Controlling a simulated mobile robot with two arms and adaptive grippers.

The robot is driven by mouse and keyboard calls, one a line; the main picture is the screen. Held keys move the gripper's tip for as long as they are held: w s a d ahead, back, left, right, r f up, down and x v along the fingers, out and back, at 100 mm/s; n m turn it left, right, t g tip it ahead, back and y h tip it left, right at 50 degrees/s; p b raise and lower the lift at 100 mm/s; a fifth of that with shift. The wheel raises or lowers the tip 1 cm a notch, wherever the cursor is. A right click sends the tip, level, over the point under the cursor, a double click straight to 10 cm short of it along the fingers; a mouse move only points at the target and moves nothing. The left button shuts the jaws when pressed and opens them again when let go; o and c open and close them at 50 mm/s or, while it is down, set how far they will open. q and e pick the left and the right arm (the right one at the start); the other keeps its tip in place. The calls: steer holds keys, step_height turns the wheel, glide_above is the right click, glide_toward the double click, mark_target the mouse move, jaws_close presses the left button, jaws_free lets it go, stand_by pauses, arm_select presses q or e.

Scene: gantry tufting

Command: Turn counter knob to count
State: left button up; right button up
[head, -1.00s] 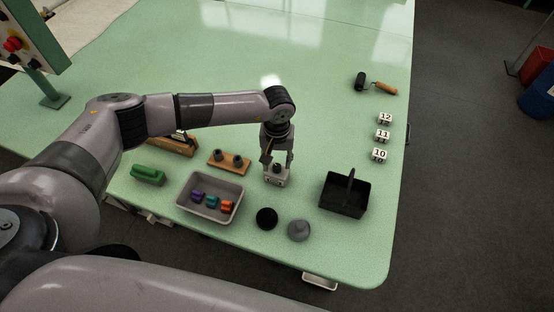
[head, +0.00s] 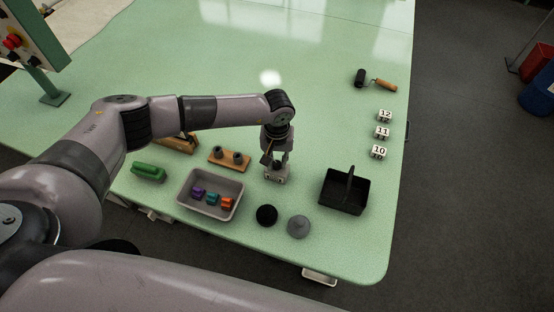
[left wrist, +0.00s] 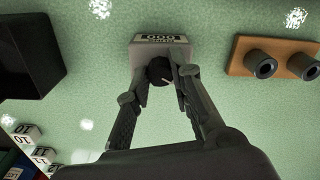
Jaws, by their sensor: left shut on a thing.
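The counter (head: 276,178) is a small light-grey box on the green table, with a dark knob (left wrist: 159,70) on it. In the left wrist view its display face (left wrist: 160,39) seems to read zeros. My left gripper (head: 277,164) points down over the counter. In the left wrist view its two fingertips (left wrist: 160,76) are closed on either side of the knob, so it is shut on the knob. The fingers hide part of the knob. My right gripper is not in view.
A grey tray (head: 184,206) with small coloured pieces and a wooden block with two dark cups (head: 229,160) stand to the left. A black basket (head: 333,203) is to the right. Dark and grey round pieces (head: 266,215) lie in front. Number blocks (head: 382,133) stand further right.

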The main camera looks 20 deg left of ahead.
arm_select(q)
jaws_close()
